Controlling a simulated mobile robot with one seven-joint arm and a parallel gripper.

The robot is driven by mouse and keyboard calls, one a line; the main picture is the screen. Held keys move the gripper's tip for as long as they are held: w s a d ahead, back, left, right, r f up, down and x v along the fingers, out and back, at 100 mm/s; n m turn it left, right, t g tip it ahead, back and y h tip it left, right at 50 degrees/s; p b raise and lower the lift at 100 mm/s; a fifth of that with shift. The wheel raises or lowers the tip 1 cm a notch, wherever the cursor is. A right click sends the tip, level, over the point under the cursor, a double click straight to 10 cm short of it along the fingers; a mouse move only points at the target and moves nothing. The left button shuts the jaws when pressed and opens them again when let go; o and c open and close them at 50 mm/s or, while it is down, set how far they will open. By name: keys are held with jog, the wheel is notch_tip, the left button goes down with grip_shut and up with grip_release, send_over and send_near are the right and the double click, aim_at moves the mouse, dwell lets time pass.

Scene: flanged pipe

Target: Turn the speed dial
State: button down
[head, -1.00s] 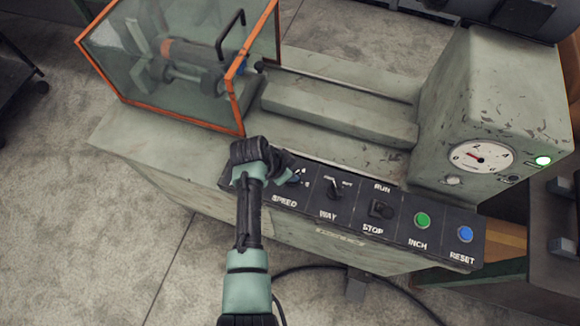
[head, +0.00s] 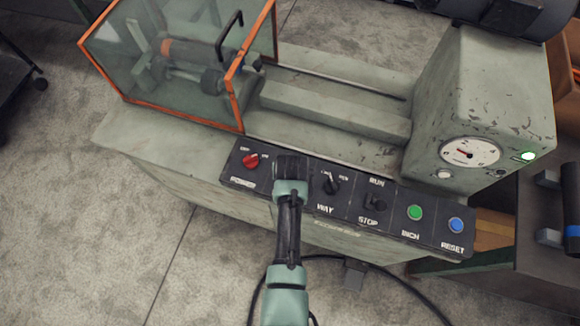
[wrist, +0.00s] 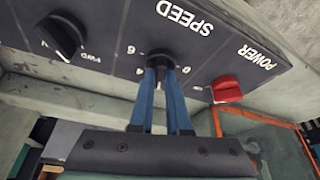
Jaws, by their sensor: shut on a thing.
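The speed dial (wrist: 161,57) is a black round knob under the white "SPEED" lettering in the wrist view. Numbers are marked around it. My gripper (wrist: 164,68) is shut on the dial, with a blue finger on each side of it. In the head view, my gripper (head: 291,166) is over the panel between the red power knob (head: 251,161) and the black way knob (head: 331,184). It hides the speed dial there.
The black control panel (head: 392,227) also carries a run/stop switch (head: 374,202), a green inch button (head: 415,212) and a blue reset button (head: 456,225). A clear orange-framed guard (head: 185,117) stands behind. A gauge (head: 470,152) is at right.

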jog(key=n, duration=0.2)
jog(key=n+y+b, duration=0.1)
jog(key=shift+w+d+n+y, duration=0.15)
jog(key=shift+n+y, duration=0.15)
jog(key=shift+n, duration=0.1)
jog(key=n+y+b, duration=0.1)
jog(key=n, duration=0.2)
jog(key=shift+w+n+g+b, duration=0.1)
jog(key=shift+n+g+b, duration=0.2)
jog(key=shift+g+b, duration=0.1)
jog(key=n+g+y+b, duration=0.1)
jog(key=n+b, duration=0.1)
jog(key=n, duration=0.2)
jog(key=shift+d+b, duration=0.15)
jog(key=shift+b, duration=0.15)
jog(key=shift+w+n+g+y+b, duration=0.1)
jog(key=shift+n+g+y+b, duration=0.5)
jog(key=shift+n, duration=0.7)
jog(key=shift+r, duration=0.1)
jog(key=c, duration=0.9)
grip_release()
